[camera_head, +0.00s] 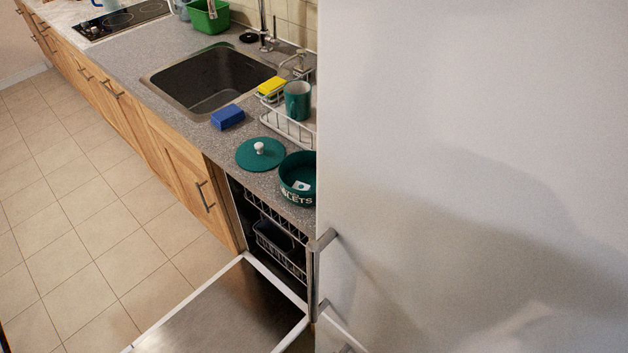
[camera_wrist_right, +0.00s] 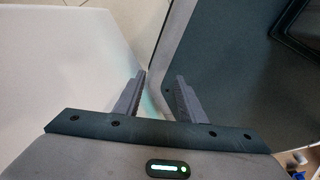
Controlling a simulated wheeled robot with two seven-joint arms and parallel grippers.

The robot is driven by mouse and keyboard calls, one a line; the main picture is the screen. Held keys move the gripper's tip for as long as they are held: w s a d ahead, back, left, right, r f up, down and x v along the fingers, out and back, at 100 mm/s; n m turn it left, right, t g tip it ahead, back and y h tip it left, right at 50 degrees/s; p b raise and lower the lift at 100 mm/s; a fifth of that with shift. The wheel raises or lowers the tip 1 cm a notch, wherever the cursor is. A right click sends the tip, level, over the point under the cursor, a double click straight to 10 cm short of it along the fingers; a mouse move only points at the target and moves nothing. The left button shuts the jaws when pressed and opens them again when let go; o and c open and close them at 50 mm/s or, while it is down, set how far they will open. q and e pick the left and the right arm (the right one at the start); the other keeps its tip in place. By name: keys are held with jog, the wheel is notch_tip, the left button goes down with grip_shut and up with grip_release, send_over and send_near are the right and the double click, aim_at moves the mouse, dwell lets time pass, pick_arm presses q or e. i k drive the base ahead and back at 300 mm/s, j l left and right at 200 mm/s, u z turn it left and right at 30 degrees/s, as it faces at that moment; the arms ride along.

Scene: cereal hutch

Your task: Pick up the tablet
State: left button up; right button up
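A dark green round tub (camera_head: 298,190) with white lettering ending in "LETS" stands open on the counter beside the fridge. A small whitish tablet (camera_head: 301,186) shows inside it; its exact shape is too small to tell. The tub's green lid (camera_head: 260,153) with a white knob lies on the counter to its left. My right gripper (camera_wrist_right: 160,88) shows in the right wrist view, its fingers apart with nothing between them. Neither gripper shows in the head view, and the tub is not in the wrist view.
The large white fridge (camera_head: 470,150) fills the right side. The dishwasher door (camera_head: 215,315) hangs open below the counter. A blue block (camera_head: 228,117), the sink (camera_head: 208,82) and a rack with a green mug (camera_head: 298,101) and yellow sponge (camera_head: 271,87) lie beyond. The tiled floor is clear.

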aim_at(298, 186)
jog(key=k+j+u, duration=0.35)
jog(key=j, duration=0.3)
jog(key=k+j+u, duration=0.4)
jog(key=j, duration=0.3)
